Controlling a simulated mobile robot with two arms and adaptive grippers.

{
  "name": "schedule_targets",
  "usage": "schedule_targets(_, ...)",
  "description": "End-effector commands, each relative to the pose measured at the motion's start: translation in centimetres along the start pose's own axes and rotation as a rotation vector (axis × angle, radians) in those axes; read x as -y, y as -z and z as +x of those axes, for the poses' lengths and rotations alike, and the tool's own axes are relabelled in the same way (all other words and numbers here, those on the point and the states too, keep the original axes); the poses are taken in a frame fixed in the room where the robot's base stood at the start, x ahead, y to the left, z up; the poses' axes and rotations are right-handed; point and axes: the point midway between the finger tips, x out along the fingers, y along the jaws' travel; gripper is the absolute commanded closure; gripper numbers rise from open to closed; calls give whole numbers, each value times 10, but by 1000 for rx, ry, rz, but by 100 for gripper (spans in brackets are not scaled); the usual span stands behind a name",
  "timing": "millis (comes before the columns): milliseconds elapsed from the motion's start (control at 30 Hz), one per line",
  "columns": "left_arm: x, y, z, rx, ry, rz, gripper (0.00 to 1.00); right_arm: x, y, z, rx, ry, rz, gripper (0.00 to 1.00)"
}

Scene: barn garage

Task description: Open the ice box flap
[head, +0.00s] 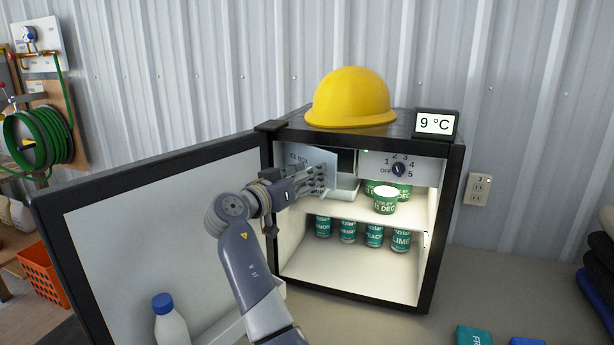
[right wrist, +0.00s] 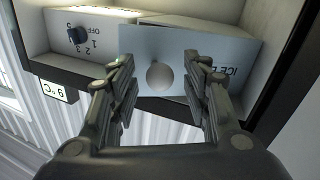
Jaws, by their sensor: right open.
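The small fridge (head: 452,200) stands with its door (head: 130,215) swung wide to the left. Inside at the top left is the pale ice box flap (head: 316,157), marked ICE BOX. It stands ajar, with a dark opening (head: 346,162) showing at its right. My right gripper (head: 312,182) is in front of the flap. In the right wrist view the flap (right wrist: 190,48) appears upside down, and its round knob (right wrist: 159,76) lies between the open fingers (right wrist: 160,85), with a gap on each side. My left gripper is not in view.
A dial panel (head: 376,164) sits right of the ice box. Cans stand on the shelf (head: 345,212) and below it. A yellow hard hat (head: 352,98) and a 9 °C display (head: 435,124) are on top. A bottle (head: 170,322) stands by the open door.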

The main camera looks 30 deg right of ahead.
Motion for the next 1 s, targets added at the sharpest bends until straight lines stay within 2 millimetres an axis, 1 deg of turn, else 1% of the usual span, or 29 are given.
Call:
schedule_targets(133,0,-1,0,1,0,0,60,1,0,-15,-1,3,0,56)
schedule_targets(300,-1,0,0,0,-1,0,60,1,0,-45,0,3,1,56)
schedule_targets(400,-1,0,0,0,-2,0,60,1,-1,-59,1,3,-1,56)
schedule_targets(500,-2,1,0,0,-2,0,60,1,-1,-70,1,2,-1,56)
schedule_targets(600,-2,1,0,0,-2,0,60,1,-1,-74,1,1,-1,56)
schedule_targets(833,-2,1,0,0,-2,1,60,0,-1,-75,1,1,-1,56)
schedule_targets(867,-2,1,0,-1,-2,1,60,0,-1,-75,1,1,-1,60)
schedule_targets(900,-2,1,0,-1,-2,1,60,0,-2,-74,3,2,-2,70)
schedule_targets(933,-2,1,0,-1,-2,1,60,0,-5,-74,7,3,-5,76)
schedule_targets(967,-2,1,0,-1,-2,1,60,0,-10,-73,15,7,-10,83)
schedule_targets(1000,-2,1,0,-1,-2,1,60,0,-22,-71,33,16,-21,92)
